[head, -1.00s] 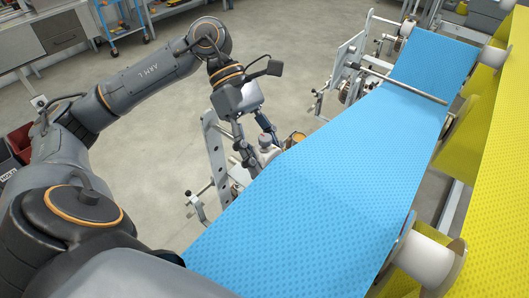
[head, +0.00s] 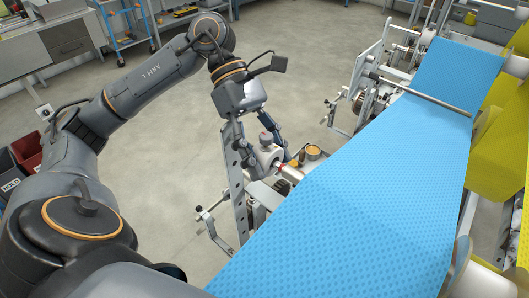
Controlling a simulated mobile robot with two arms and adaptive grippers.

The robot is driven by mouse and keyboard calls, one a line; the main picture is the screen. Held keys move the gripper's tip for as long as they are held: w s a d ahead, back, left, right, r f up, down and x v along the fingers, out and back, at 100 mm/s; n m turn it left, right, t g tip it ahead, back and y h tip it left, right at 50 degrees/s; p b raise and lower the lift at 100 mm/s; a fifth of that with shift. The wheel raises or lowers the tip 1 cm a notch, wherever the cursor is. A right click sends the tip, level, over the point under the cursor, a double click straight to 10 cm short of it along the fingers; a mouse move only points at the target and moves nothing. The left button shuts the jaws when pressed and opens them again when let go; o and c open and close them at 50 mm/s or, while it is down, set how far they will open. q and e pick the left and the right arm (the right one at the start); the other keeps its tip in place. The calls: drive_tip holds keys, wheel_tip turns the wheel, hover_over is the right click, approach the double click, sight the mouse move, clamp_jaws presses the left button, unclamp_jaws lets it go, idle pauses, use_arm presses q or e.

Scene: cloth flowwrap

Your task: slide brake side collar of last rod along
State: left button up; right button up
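The brake side collar (head: 264,154) is a pale grey block with a round knob on top, on the rod (head: 292,173) beside the perforated upright plate. My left gripper (head: 268,163) points down over it with one finger on each side and appears closed on it. The finger contact is small and partly hidden. A red ring (head: 280,167) shows on the rod just right of the collar. The rod runs right towards the blue web (head: 345,205), which hides its far part. My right gripper is out of view.
The perforated plate (head: 233,182) stands close left of the gripper. A brass-coloured cup (head: 313,152) sits just right of it. Another roller frame (head: 372,75) stands behind, and yellow web (head: 500,150) hangs at the right.

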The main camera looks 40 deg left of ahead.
use_arm(q)
drive_tip(key=shift+o, duration=0.5)
drive_tip(key=shift+a, duration=0.35)
drive_tip(key=shift+w+r, duration=0.1)
drive_tip(key=v, duration=1.1)
drive_tip(key=shift+a+r, duration=0.15)
drive_tip(key=shift+a, duration=0.25)
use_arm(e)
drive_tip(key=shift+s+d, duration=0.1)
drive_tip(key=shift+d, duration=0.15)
